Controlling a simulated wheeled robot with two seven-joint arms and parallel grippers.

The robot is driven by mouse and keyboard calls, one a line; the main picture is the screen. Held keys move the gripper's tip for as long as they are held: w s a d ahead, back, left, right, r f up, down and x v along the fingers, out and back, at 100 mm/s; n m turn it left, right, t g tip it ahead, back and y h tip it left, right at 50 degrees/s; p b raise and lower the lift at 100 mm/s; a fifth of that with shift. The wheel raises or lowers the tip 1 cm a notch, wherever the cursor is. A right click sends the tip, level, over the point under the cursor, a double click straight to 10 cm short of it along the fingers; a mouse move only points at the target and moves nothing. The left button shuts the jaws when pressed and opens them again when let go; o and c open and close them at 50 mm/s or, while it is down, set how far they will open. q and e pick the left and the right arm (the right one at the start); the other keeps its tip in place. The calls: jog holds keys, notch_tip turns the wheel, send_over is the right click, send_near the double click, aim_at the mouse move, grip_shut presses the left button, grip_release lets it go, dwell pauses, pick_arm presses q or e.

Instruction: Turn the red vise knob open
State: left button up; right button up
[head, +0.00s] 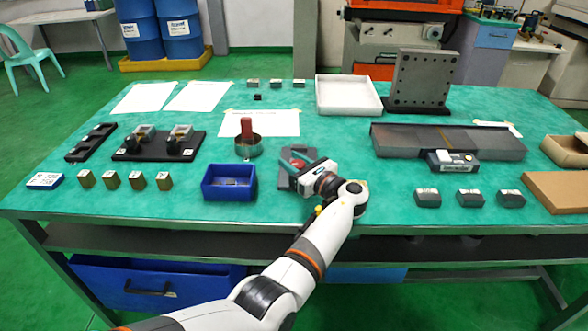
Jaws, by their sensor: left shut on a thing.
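My left gripper (302,164) reaches in from the front and is over a small grey vise (285,182) near the middle of the table's front half. It is shut on the red vise knob (297,163). Only a small bit of red shows between the fingers; the rest of the knob is hidden by the gripper. The gripper and wrist also cover much of the vise, so I cannot tell how far its jaws are apart. My right gripper is not in view.
A blue bin (229,194) stands just left of the vise. A metal cup (248,150) with a red-handled tool is behind it. A dark flat plate (440,140) and several grey blocks (470,198) are to the right. A white tray (346,106) is at the back.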

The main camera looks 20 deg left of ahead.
pick_arm(q)
jog(key=shift+g, duration=0.3)
jog(key=o, duration=1)
jog(key=shift+a, duration=0.1)
